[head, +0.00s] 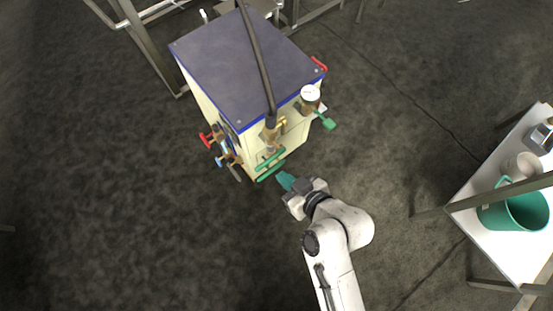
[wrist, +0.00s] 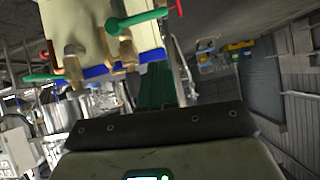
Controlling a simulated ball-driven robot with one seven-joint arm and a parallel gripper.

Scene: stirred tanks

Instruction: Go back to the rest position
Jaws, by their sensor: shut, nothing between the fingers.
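My gripper (head: 284,180) is shut and empty at the end of my white arm, with teal fingers pointing toward the cabinet. It is just in front of and slightly below the green-handled valve (head: 269,163) on the near corner of the cream cabinet (head: 290,140), apart from it as far as I can tell. In the wrist view the teal fingers (wrist: 157,85) lie close together. A green lever (wrist: 137,20) shows above them in that view.
The cabinet has a dark blue top (head: 220,60), a pressure gauge (head: 310,93) and red and blue valve handles (head: 222,152) on its sides. A white table (head: 485,205) with a green bucket (head: 520,212) stands at right. Dark floor (head: 110,220) at left is clear.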

